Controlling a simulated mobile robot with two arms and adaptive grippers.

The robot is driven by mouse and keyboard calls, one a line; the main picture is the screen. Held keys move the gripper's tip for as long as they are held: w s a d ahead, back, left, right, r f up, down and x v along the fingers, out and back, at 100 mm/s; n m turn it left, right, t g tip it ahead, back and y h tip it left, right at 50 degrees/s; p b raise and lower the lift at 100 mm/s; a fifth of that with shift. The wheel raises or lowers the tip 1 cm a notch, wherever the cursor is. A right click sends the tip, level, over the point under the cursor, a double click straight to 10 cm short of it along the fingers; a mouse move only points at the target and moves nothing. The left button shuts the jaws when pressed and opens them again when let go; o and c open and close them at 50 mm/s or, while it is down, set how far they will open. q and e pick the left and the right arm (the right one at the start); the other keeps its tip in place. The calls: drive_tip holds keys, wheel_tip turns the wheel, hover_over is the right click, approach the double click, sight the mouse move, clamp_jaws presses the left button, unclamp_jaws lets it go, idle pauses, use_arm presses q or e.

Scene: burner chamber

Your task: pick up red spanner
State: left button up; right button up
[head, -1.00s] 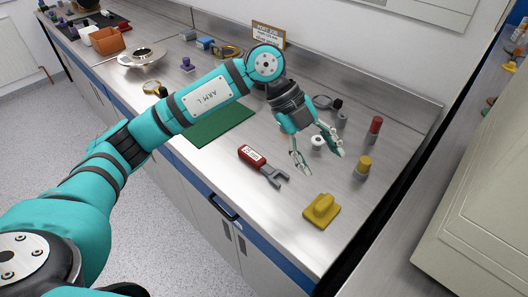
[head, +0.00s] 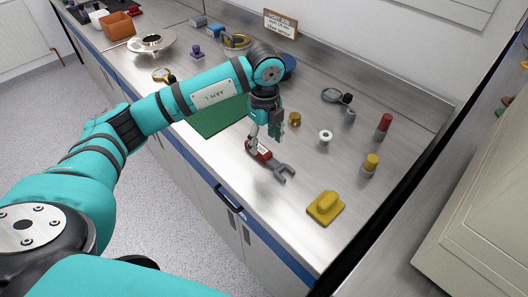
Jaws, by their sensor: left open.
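The red spanner lies flat on the steel worktop; its red handle (head: 262,155) has a white label and its grey open-ended jaw (head: 285,173) points to the lower right. My left gripper (head: 262,141) points down at the handle end of the spanner, with its fingers around or just above the handle. It is open. Part of the handle is hidden behind the fingers, and I cannot tell whether they touch it. My right gripper is not in the head view.
A green mat (head: 212,118) lies left of the gripper. A white ring-shaped part (head: 325,137), a brass piece (head: 295,119), a red-topped cylinder (head: 384,126) and a yellow-topped cylinder (head: 370,165) stand to the right.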

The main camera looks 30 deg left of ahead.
sight(264, 151)
use_arm(q)
drive_tip(key=f, duration=0.1)
drive_tip(key=f+p, duration=0.1)
drive_tip(key=f, duration=0.1)
drive_tip(key=f+p, duration=0.1)
drive_tip(key=f, duration=0.1)
drive_tip(key=shift+w+a+f, duration=0.2)
drive_tip(key=shift+w+a, duration=0.05)
drive_tip(key=shift+w, duration=0.05)
drive_tip(key=shift+f, duration=0.2)
clamp_jaws()
drive_tip(key=shift+w, duration=0.1)
